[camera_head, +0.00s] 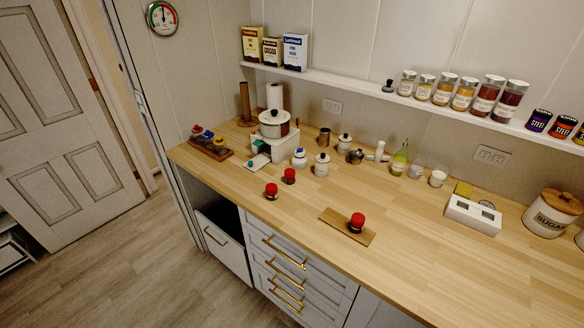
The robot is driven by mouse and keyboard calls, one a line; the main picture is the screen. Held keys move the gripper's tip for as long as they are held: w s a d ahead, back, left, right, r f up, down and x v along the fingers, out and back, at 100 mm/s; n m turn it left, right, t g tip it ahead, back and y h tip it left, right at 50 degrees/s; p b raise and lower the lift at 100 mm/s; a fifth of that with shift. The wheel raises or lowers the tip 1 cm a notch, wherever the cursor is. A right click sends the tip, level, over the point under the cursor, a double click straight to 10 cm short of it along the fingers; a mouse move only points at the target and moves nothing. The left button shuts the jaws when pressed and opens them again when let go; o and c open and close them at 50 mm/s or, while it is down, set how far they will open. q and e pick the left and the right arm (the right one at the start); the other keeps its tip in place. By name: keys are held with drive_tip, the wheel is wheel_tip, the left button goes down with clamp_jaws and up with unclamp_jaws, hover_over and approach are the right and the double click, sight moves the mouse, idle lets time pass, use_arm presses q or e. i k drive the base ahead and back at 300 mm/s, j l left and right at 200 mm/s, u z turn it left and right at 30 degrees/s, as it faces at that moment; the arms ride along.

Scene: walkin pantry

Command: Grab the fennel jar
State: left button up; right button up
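I cannot read a fennel label on any jar. Neither of my grippers is in view.
A white pot (273,124) on a white stand and several small canisters and cups fill the back of the counter. Free counter lies around the board. Drawers (290,270) are below.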

sight(290, 178)
drive_tip(key=z, duration=0.15)
drive_tip(key=i+j+z, duration=0.25)
drive_tip(key=j+z, duration=0.25)
drive_tip(key=j, duration=0.2)
drive_tip(key=i+j+z, duration=0.1)
drive_tip(key=j+z, duration=0.15)
drive_tip(key=j, duration=0.15)
drive_tip(key=i+j+z, duration=0.1)
drive_tip(key=j+z, duration=0.15)
drive_tip(key=j, duration=0.15)
